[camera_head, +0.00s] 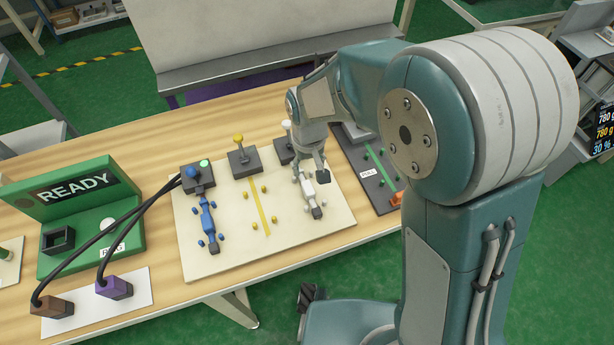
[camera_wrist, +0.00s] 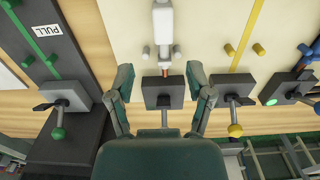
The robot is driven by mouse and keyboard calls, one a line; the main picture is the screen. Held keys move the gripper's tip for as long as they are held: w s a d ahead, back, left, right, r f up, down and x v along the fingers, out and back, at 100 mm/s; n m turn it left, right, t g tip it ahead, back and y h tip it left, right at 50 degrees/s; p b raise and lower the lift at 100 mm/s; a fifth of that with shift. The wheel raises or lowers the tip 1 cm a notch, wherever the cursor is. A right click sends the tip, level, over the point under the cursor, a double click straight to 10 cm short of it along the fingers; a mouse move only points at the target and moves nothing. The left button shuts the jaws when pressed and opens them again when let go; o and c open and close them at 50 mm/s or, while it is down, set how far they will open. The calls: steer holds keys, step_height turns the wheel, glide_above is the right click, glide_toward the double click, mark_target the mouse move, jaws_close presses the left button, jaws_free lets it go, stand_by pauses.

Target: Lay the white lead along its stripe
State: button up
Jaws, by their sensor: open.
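The white lead (camera_head: 309,189) lies on the cream board (camera_head: 285,235), with its dark end towards the board's front edge. In the wrist view the white lead (camera_wrist: 163,30) runs between white pegs (camera_wrist: 146,50). Its copper tip points at the dark clamp block (camera_wrist: 157,87) and shows close to its edge; I cannot tell whether it is inside. My gripper (camera_head: 310,184) is over the lead's clamp end. In the wrist view my gripper (camera_wrist: 162,78) is open, its fingers apart on either side of the tip and block. The white stripe is not visible under the lead.
A blue lead (camera_head: 208,222) lies between blue pegs; its clamp block (camera_head: 198,180) shows a green light. The yellow stripe (camera_head: 260,208) is bare, with a yellow-knobbed clamp (camera_head: 243,160) behind it. A dark panel (camera_head: 371,170) stands right. A green READY unit (camera_head: 90,225) is left.

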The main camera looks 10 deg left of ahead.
mark_target(308, 183)
steer(key=d+r+m+t, duration=0.1)
steer(key=d+r+m, duration=0.1)
steer(key=d+r, duration=0.7)
steer(key=s+d+r+m+t, duration=0.4)
steer(key=s+d+r, duration=0.7)
steer(key=s+d, duration=0.3)
steer(key=shift+d+t, duration=0.3)
steer(key=shift+d, duration=0.1)
stand_by(0.5)
